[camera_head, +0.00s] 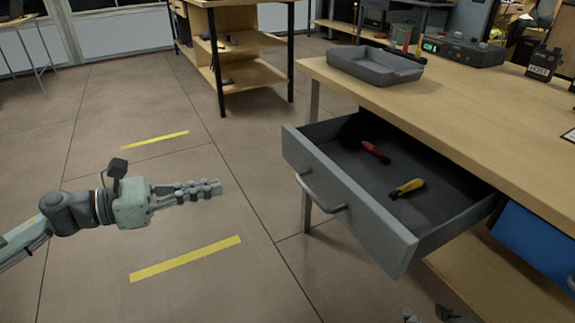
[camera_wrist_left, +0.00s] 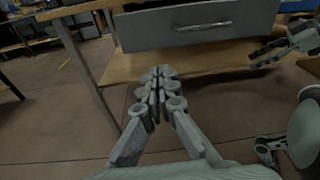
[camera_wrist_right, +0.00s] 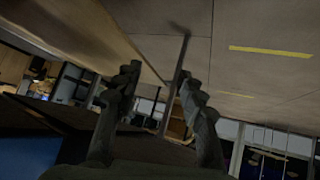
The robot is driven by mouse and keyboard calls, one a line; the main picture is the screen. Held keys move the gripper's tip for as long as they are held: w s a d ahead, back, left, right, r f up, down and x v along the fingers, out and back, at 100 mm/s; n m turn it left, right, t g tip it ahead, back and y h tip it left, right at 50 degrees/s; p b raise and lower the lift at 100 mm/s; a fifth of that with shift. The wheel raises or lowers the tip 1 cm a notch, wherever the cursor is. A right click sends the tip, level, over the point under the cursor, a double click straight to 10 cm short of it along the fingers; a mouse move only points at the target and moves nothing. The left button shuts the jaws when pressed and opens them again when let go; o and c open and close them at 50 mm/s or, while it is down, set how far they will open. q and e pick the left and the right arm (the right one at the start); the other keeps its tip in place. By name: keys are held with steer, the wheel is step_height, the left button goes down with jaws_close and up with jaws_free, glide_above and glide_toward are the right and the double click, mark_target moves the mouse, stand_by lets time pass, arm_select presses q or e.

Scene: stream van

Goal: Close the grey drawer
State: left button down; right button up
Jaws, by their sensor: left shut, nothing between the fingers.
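The grey drawer (camera_head: 345,190) is pulled well out from under the wooden workbench (camera_head: 440,110). Its front carries a metal handle (camera_head: 320,195). A red-handled tool (camera_head: 375,152) and a yellow-and-black tool (camera_head: 407,188) lie inside. My left gripper (camera_head: 212,188) is shut and empty, left of the drawer front and apart from it. In the left wrist view the drawer front (camera_wrist_left: 150,30) and handle (camera_wrist_left: 203,26) lie beyond the shut fingers (camera_wrist_left: 158,82). My right gripper (camera_wrist_right: 160,78) is open and empty; only its tips (camera_head: 430,316) show at the head view's bottom edge, below the drawer.
A blue drawer (camera_head: 535,245) sits under the bench to the right. A grey tray (camera_head: 375,67) and a dark device (camera_head: 462,50) stand on the benchtop. A bench leg (camera_head: 308,150) stands beside the open drawer. The floor around my left gripper is clear.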

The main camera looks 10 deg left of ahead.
arm_select(q)
steer(key=d+t, duration=0.2)
steer(key=p, duration=0.3)
glide_toward(301, 161)
steer(key=shift+h, duration=0.3)
steer(key=x, duration=0.5)
steer(key=shift+w+d, duration=0.15)
steer(key=shift+w, duration=0.1)
steer(key=shift+w+d+f, duration=0.15)
steer(key=shift+w+d, duration=0.25)
steer(key=shift+d, duration=0.1)
arm_select(e)
steer(key=s+d+f+m+g+h, duration=0.1)
steer(key=s+d+f+g+h, duration=0.1)
steer(key=s+d+f+g, duration=0.3)
steer(key=shift+s+d+f+g+h, duration=0.3)
steer(key=shift+s+d+g, duration=0.2)
steer(key=shift+s+d, duration=1.4)
steer(key=shift+s+a, duration=0.25)
steer(key=shift+a, duration=0.05)
